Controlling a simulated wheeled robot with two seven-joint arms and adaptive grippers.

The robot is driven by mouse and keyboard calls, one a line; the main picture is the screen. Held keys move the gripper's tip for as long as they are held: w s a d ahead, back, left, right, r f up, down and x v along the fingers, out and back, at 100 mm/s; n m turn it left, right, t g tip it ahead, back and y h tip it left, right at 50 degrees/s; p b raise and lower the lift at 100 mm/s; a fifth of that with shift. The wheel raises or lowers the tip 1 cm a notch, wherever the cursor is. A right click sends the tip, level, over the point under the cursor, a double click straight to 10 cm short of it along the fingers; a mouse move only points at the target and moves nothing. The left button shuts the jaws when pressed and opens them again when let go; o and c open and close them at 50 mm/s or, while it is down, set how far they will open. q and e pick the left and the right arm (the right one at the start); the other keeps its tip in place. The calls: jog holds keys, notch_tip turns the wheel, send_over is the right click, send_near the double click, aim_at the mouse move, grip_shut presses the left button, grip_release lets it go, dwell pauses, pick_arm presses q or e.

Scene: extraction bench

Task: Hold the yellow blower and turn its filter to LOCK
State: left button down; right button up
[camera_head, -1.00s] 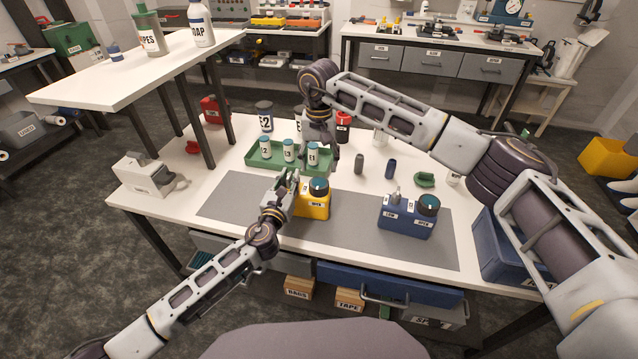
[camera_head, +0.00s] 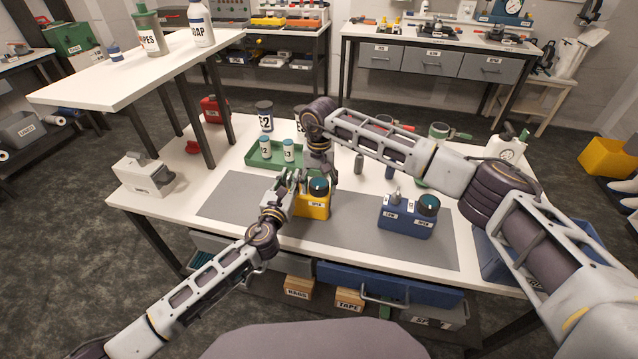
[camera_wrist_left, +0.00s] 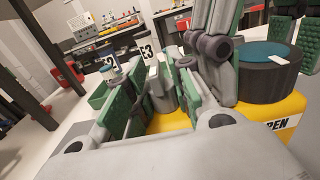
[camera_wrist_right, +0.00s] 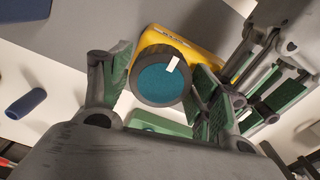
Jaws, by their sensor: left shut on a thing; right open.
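The yellow blower (camera_head: 312,206) stands on the grey mat, left of a similar blue blower (camera_head: 405,219). Its dark round filter (camera_head: 319,187) has a teal top and a white mark, clear in the right wrist view (camera_wrist_right: 156,86). A label partly reading OPEN is on the blower's side. My left gripper (camera_head: 285,188) is shut on the blower's grey upright part (camera_wrist_left: 160,88), beside the filter. My right gripper (camera_head: 318,174) is open above the filter, one finger on each side in the right wrist view. I cannot tell whether its fingers touch the filter.
A green tray (camera_head: 262,164) with white bottles lies behind the blower. A grey machine (camera_head: 145,175) stands at the left of the bench. A dark blue cylinder (camera_wrist_right: 26,103) stands to the right. The front of the mat (camera_head: 290,238) is clear.

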jog(key=c, duration=0.7)
jog(key=shift+c, duration=0.2)
jog(key=shift+m, duration=0.5)
jog(key=m, duration=0.3)
jog(key=shift+m, duration=0.4)
jog(key=m, duration=0.4)
jog(key=shift+d, duration=0.1)
jog(key=m, duration=0.4)
jog(key=shift+m, duration=0.4)
jog(key=shift+s+m, duration=0.1)
jog(key=shift+m, duration=2.1)
